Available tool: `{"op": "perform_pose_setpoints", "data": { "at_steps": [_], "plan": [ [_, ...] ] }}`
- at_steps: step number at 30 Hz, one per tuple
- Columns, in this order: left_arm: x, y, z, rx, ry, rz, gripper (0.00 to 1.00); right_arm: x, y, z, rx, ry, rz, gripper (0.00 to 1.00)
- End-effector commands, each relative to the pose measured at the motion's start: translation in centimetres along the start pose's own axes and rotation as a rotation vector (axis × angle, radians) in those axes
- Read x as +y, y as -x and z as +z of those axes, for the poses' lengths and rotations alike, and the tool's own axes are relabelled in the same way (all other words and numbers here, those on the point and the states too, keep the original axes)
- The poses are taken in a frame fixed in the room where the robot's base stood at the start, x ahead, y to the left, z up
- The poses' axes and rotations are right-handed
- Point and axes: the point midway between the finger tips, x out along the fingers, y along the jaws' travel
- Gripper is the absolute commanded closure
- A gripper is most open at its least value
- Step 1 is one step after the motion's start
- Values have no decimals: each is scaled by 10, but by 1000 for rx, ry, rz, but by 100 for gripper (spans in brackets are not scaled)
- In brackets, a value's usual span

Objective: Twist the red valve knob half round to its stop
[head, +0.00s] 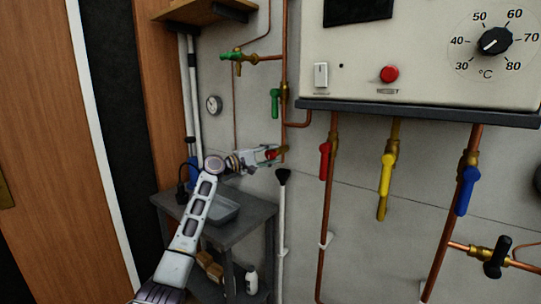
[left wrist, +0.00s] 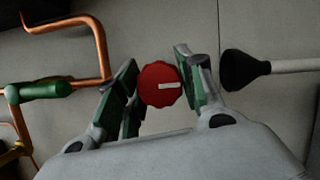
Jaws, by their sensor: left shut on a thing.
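The red valve knob (left wrist: 157,80) is round with a scalloped edge and a white bar on its face. In the left wrist view the bar points to the right. My left gripper (left wrist: 158,86) is shut on the knob, one green-padded finger on either side of it. In the head view the left gripper (head: 272,154) is at the wall pipe, and a little of the red knob (head: 270,155) shows between its fingers. The knob's valve body is mostly hidden. My right gripper is not in view.
A black-ended white pole (head: 282,210) stands just right of the gripper. A green lever (head: 275,103) is above. Red (head: 324,160), yellow (head: 386,174) and blue (head: 466,191) levers hang under the boiler panel. A grey table (head: 235,231) with a tray stands below.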

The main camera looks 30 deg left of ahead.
Motion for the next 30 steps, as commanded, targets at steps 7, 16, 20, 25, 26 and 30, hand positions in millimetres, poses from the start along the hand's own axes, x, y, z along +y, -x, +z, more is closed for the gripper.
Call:
{"op": "perform_pose_setpoints", "data": {
  "at_steps": [7, 16, 20, 25, 26, 30],
  "plan": [
    [-2, 0, 0, -1, -30, -17, 86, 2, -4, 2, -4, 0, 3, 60],
    [-3, 0, 0, -1, -31, -18, 86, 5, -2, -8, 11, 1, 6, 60],
    [-2, 0, 0, -1, -30, -17, 46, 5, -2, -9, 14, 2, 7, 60],
    [-1, 0, 0, -1, -30, -15, 40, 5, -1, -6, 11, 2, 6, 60],
    [-1, 0, 0, -1, -30, -14, 40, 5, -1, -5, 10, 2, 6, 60],
    [-1, 0, 0, 0, -30, -14, 40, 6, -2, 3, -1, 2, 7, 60]
  ]
}}
